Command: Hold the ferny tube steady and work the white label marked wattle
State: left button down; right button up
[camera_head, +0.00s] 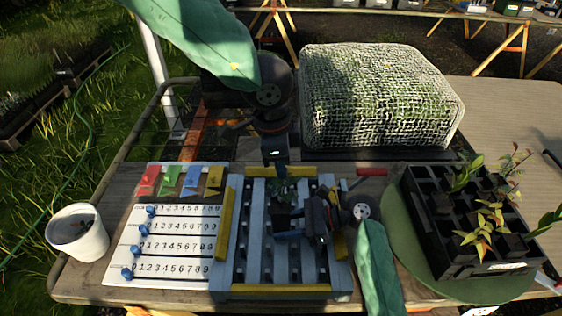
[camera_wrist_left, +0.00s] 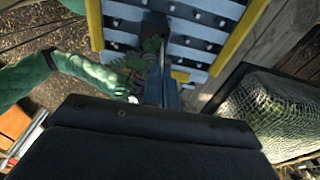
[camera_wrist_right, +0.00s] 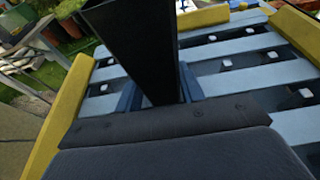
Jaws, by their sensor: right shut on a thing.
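The ferny tube (camera_head: 281,213) is a black pot with a small green plant, upright over the slatted blue-grey rack (camera_head: 250,289). My right gripper (camera_head: 289,235) is shut on the tube from the front right; its black wall (camera_wrist_right: 135,45) fills the space between the fingers in the right wrist view. My left gripper (camera_head: 277,172) points down just behind and above the plant. In the left wrist view its fingers (camera_wrist_left: 162,85) look close together beside the green leaves (camera_wrist_left: 128,75); whether they hold anything is unclear. I cannot make out a white label marked wattle.
A white board (camera_head: 150,274) with number rows and blue sliders lies left of the rack, with coloured tags above it. A white bucket (camera_head: 78,233) stands at far left. A black tray (camera_head: 425,235) of plants sits on a green mat at right. A mesh-covered block (camera_head: 380,100) stands behind.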

pick_arm(q)
jog(key=shift+f, duration=1.8)
jog(key=shift+f, duration=0.25)
jog(key=c, duration=1.6)
grip_release()
jog(key=shift+c, duration=0.2)
jog(key=shift+r, duration=0.1)
notch_tip(320, 180, up, 12)
jog(key=a, duration=0.1)
jog(key=shift+a, duration=0.3)
jog(key=shift+f, duration=0.2)
pick_arm(e)
jog(key=o, duration=0.8)
